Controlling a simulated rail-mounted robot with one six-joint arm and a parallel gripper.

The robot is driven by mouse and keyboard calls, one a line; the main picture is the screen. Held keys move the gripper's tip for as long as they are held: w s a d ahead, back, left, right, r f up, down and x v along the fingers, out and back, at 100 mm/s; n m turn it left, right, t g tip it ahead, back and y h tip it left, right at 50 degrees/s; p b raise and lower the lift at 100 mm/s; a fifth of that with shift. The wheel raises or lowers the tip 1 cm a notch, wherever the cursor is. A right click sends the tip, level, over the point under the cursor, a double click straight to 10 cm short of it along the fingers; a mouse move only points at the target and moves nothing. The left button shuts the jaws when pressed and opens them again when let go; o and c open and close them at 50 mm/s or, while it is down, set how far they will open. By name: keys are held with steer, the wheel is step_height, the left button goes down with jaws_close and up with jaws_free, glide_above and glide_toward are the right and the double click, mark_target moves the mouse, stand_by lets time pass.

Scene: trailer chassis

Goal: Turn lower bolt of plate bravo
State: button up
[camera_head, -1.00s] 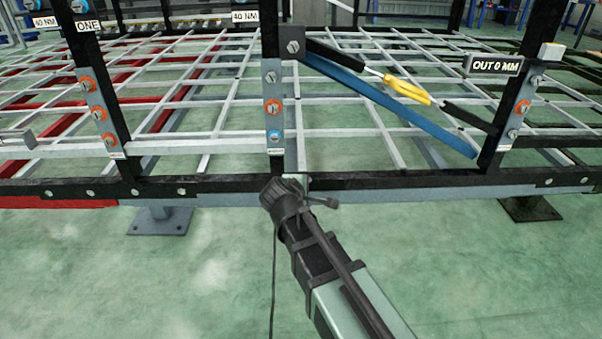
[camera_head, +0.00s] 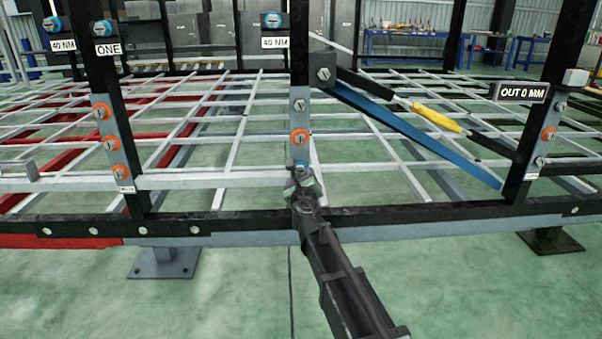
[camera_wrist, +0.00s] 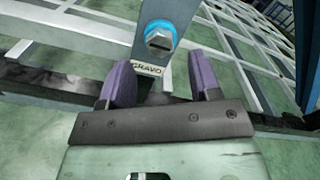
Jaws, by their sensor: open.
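Plate bravo (camera_head: 299,120) is a grey upright strip on the middle black post. It carries a plain bolt at the top, an orange-ringed bolt (camera_head: 299,137) in the middle and a blue-ringed lower bolt (camera_head: 299,166). In the wrist view the lower bolt (camera_wrist: 160,37) has a slotted grey head in a blue ring, just above a partly covered label reading "RAVO" (camera_wrist: 147,69). My gripper (camera_wrist: 162,77) is open, its two purple fingers apart and empty, below the bolt and not around it. In the head view my gripper (camera_head: 303,182) is just under the lower bolt.
A black lower rail (camera_head: 400,215) runs across in front. A similar plate (camera_head: 112,140) stands at left, another (camera_head: 542,145) at right. A blue bar (camera_head: 415,135) and a yellow-handled tool (camera_head: 436,117) slant to the right of the middle post. The floor in front is clear.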

mark_target(301, 171)
steer(key=w, duration=0.4)
steer(key=shift+w+a, duration=0.3)
steer(key=shift+w, duration=0.05)
steer(key=shift+c, duration=0.4)
steer(key=c, duration=0.8)
steer(key=shift+c, duration=0.2)
steer(key=shift+m, duration=0.3)
